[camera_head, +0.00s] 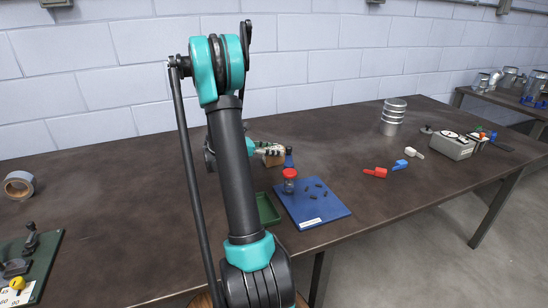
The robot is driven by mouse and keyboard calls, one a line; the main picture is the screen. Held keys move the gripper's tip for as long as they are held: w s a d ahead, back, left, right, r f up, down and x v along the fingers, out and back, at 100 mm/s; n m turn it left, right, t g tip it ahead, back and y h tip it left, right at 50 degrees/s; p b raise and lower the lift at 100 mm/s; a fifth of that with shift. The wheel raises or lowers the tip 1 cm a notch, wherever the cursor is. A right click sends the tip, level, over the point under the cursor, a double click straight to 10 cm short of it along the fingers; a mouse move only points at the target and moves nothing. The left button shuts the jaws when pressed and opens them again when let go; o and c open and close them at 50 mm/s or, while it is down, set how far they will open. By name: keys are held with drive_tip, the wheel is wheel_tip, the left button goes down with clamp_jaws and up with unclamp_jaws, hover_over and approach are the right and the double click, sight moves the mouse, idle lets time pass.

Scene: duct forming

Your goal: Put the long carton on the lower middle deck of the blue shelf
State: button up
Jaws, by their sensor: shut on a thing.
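My gripper (263,149) is beyond the dark upright link of my arm, which hides part of the wrist. Its fingers are shut on a small brown, box-like thing (275,159), which looks like the carton. Its full length and its exact height over the table cannot be told. A small blue thing (289,158) shows just right of the carton; I cannot tell what it is or whether they touch. No blue shelf with decks can be made out in this view.
Red (375,172) and blue (400,165) scoops, a metal cylinder (393,116) and a grey device (451,146) stand right. The left table middle is clear.

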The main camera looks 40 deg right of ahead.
clamp_jaws()
drive_tip(key=shift+r, duration=0.15)
wheel_tip(320, 180, up, 20)
idle(0.4)
drive_tip(key=shift+s, duration=0.1)
